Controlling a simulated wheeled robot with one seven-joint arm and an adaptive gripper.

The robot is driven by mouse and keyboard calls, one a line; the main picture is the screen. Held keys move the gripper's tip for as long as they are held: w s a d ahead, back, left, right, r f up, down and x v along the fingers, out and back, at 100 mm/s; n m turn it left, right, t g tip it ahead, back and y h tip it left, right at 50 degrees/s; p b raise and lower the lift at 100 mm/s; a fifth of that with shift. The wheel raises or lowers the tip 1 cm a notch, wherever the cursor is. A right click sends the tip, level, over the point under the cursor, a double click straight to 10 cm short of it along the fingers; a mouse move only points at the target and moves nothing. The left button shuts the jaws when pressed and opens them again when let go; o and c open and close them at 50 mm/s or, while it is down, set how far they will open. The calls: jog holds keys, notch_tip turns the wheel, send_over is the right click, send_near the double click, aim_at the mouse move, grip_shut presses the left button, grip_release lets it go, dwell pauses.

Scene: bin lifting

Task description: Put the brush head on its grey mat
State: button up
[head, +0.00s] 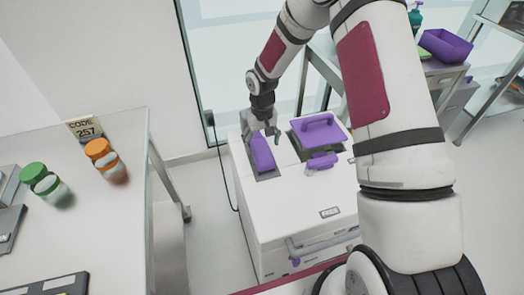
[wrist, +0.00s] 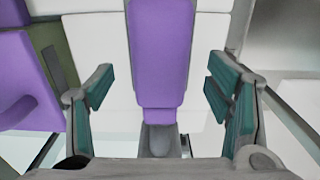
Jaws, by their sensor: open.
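No thing in view is clearly a brush head, and I cannot tell which surface is its grey mat. My gripper (head: 262,127) is above the left part of the white cabinet's top, at the upper end of a long purple piece (head: 262,152). This piece lies over a grey patch (head: 268,177) on the cabinet top. In the wrist view, the purple piece (wrist: 160,55) runs down between the two teal-padded fingers of my gripper (wrist: 165,95), with gaps on both sides. The fingers are open and hold nothing. A grey rounded part (wrist: 158,140) shows below it.
The white cabinet (head: 290,222) also bears a purple-handled lid (head: 318,132) and a small purple handle (head: 322,161). A table at left holds a green-capped jar (head: 45,183), an orange-capped jar (head: 105,160) and a code card (head: 84,128). A purple bin (head: 445,46) stands behind right.

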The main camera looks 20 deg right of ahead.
notch_tip(320, 180, up, 7)
notch_tip(320, 180, up, 13)
jog(key=t+h, duration=0.1)
send_over(262, 150)
jog(key=s+d, duration=0.1)
jog(key=s, duration=0.4)
jog(key=s+r+t, duration=0.1)
jog(key=s+r, duration=0.6)
jog(key=r, duration=0.1)
jog(key=s+r+t, duration=0.1)
jog(key=s+r, duration=0.2)
jog(key=s, duration=0.6)
jog(key=s+r+t+y, duration=0.1)
jog(key=s+r, duration=0.2)
jog(key=s, duration=0.7)
jog(key=shift+r+t, duration=0.25)
jog(key=shift+t, duration=0.15)
jog(key=shift+f, duration=0.1)
